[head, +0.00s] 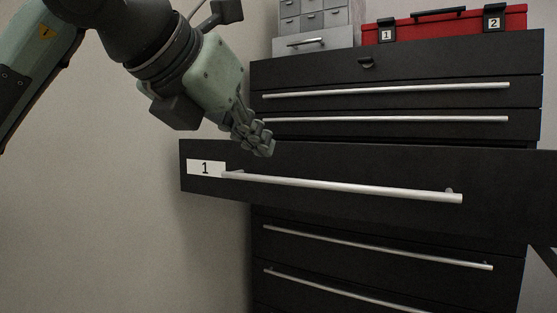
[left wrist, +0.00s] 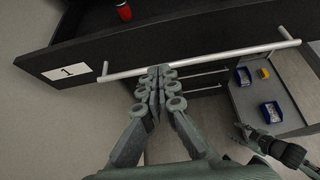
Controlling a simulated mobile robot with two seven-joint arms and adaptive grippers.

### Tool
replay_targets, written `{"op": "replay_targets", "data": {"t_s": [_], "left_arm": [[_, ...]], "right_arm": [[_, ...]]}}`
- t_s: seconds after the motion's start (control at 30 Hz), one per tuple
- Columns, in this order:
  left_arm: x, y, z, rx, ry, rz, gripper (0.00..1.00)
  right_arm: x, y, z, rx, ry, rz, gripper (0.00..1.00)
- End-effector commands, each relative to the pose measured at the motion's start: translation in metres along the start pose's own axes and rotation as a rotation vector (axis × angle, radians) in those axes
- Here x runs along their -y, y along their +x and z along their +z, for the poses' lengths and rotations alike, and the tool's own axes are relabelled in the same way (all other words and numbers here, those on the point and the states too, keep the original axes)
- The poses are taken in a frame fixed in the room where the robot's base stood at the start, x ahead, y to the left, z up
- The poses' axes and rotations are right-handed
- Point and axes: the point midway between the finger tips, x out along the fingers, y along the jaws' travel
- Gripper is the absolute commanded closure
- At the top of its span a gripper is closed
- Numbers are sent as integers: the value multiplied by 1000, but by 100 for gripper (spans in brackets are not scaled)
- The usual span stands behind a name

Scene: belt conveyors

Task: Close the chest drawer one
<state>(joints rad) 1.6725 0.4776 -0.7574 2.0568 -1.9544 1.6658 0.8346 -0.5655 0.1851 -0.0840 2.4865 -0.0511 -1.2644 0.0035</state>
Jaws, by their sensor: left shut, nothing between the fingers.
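Drawer one (head: 330,162) is a black drawer with a white "1" label (head: 206,168) and a long silver handle (head: 340,187). It stands pulled out from the black chest (head: 400,72). My left gripper (head: 264,148) is shut and empty, in front of the drawer's upper left part in the head view. In the left wrist view its fingertips (left wrist: 158,76) overlap the silver handle (left wrist: 200,58), right of the label (left wrist: 70,72); contact is unclear. My right gripper (left wrist: 246,132) seems to show at the lower right there, its jaws unclear.
A red object (left wrist: 124,12) lies inside the open drawer. Blue bins (left wrist: 270,112) sit on a grey surface at the right of the left wrist view. A red toolbox (head: 445,24) and grey small-drawer cabinet (head: 312,42) stand on the chest. Left of the chest is bare wall.

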Motion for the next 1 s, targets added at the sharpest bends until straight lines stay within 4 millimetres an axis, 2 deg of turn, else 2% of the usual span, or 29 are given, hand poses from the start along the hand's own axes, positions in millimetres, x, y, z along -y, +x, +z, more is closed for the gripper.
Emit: {"op": "replay_targets", "data": {"t_s": [0.13, 0.23, 0.5, 0.7, 1.0], "left_arm": [[2, 24, -2, -7, 0, -6, 100], [2, 43, -2, -7, 0, -6, 100], [2, 84, -1, -5, 1, -8, 100], [3, 94, -1, -2, 2, -8, 100], [3, 94, -2, -2, 2, -8, 100]], "right_arm": [[-3, -2, 5, 25, 2, 7, 60], [-12, -4, 21, 86, 8, 25, 60], [-20, -9, 40, 173, 10, 43, 60], [-23, -10, 46, 198, 11, 49, 60], [-23, -10, 46, 199, 11, 49, 60]]}}
